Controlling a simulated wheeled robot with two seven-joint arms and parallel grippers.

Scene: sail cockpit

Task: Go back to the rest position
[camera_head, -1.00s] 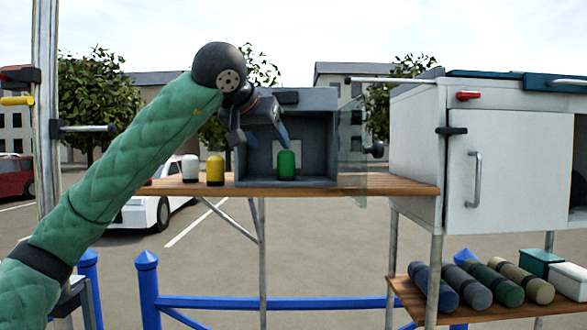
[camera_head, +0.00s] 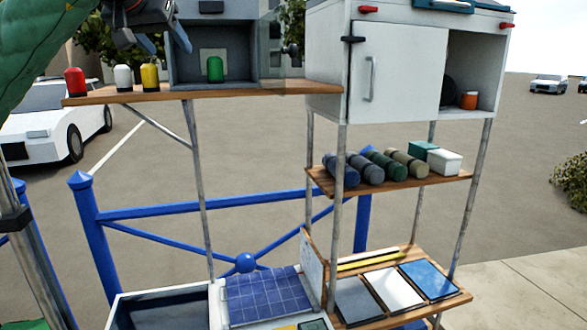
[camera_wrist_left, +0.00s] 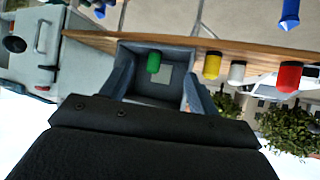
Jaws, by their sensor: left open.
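My left gripper (camera_head: 150,32) is at the top left of the head view, in front of the upper left part of an open grey box (camera_head: 238,79). Its fingers are apart with nothing between them. In the left wrist view the open fingers (camera_wrist_left: 159,85) frame the box from a distance. A green capped cylinder (camera_head: 215,69) stands upright inside the box, apart from the gripper; it also shows in the left wrist view (camera_wrist_left: 154,62). My right gripper is in neither view.
Red (camera_head: 75,82), white (camera_head: 123,78) and yellow (camera_head: 150,77) cylinders stand on the wooden shelf (camera_head: 110,96) left of the box. A white cabinet (camera_head: 395,75) stands to the right. Lower shelves hold rolls (camera_head: 369,168) and panels (camera_head: 396,287). A blue railing (camera_head: 150,211) runs below.

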